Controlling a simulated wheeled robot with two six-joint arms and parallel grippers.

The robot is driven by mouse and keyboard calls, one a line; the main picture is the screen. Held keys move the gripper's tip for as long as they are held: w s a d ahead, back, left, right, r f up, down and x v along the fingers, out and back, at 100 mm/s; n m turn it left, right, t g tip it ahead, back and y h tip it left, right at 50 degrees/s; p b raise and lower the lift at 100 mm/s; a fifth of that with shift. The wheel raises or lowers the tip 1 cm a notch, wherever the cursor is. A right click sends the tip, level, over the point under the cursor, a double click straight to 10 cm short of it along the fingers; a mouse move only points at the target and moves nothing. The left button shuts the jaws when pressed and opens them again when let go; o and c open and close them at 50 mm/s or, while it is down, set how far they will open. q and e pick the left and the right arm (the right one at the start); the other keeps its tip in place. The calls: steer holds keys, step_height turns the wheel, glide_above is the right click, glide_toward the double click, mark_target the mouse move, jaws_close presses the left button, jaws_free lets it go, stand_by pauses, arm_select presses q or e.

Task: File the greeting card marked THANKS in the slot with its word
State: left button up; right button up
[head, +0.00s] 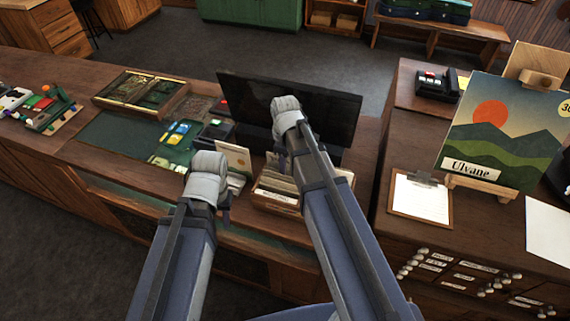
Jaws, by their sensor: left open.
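A cream card (236,157) with a small orange mark stands upright on the counter, just right of my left gripper; its word is too small to read. A wooden box (272,204) of upright cards or dividers stands right of it, partly hidden by my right arm; its slot words cannot be read. My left gripper (224,203) is open, close beside the cream card; I cannot tell whether they touch. My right gripper (282,158) is above the back of the box, in front of the dark screen; its fingers are mostly hidden and I cannot see what is between them.
A dark screen (325,115) stands behind the box. A card terminal (218,132), a green mat (110,132) and a wooden tray (142,92) lie to the left. A clipboard (421,198) and a painting marked Ulvane (500,130) are on the right cabinet.

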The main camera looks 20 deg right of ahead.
steer(key=shift+o, duration=0.3)
steer(key=shift+r, duration=0.15)
step_height(320, 180, up, 8)
steer(key=p, duration=0.8)
steer(key=shift+f, duration=0.2)
